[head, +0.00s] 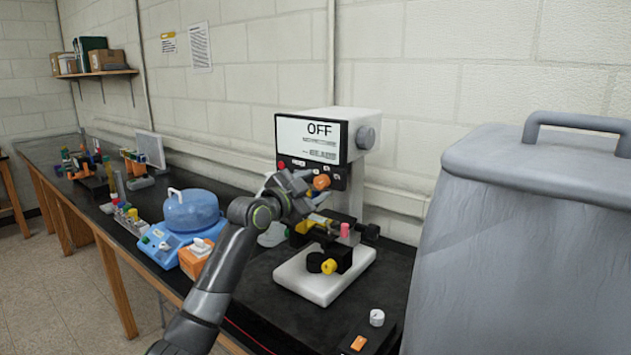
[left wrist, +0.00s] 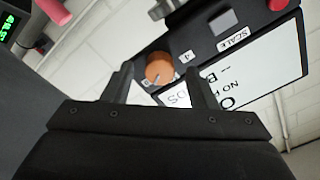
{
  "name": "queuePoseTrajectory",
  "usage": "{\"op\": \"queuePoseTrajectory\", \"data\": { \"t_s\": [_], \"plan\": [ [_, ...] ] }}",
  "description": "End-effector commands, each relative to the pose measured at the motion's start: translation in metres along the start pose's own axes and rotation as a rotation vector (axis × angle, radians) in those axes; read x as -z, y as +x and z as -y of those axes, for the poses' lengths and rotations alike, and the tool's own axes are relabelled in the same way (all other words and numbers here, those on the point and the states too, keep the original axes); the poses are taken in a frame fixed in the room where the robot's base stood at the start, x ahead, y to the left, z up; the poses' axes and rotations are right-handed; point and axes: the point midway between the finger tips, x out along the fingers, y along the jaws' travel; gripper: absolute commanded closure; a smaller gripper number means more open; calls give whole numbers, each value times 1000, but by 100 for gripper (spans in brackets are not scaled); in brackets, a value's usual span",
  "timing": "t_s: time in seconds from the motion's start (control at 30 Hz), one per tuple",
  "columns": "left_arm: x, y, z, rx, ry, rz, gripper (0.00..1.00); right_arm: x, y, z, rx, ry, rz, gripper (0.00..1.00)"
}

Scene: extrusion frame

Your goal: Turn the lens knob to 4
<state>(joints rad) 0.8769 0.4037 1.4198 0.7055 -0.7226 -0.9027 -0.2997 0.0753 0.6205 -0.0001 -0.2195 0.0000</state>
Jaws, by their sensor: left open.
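The orange knob (head: 321,182) is on the dark control panel of a microscope-like instrument (head: 363,135), whose screen reads OFF. In the left wrist view the orange knob (left wrist: 159,68) shows a pale pointer line, and a digit 4 is printed close to it. I cannot tell clearly which mark the line points at. My left gripper (head: 309,180) is open in front of the panel. In the left wrist view its two fingers stand either side of the knob with gaps, apparently not touching it. My right gripper is not in view.
Below the panel are a stage with a pink knob (head: 345,230) and a white base (head: 348,285). A large grey covered bulk (head: 530,230) closes off the right side. A blue lidded device (head: 192,211) and an orange box (head: 192,262) stand left on the black bench.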

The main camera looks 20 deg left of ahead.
Motion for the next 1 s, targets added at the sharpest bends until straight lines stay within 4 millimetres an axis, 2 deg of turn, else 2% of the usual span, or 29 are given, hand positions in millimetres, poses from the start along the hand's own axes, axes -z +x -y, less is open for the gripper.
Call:
{"op": "queuePoseTrajectory", "data": {
  "t_s": [0.2, 0.5, 0.83, 1.0],
  "plan": [
    [1, 11, 0, 0, 0, -1, 48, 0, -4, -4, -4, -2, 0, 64],
    [0, 12, 0, 0, 1, 0, 48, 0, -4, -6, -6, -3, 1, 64],
    [0, 11, 0, 0, 1, 0, 91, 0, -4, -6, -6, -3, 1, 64],
    [0, 11, 0, 0, -7, 0, 92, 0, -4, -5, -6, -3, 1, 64]
  ]
}}
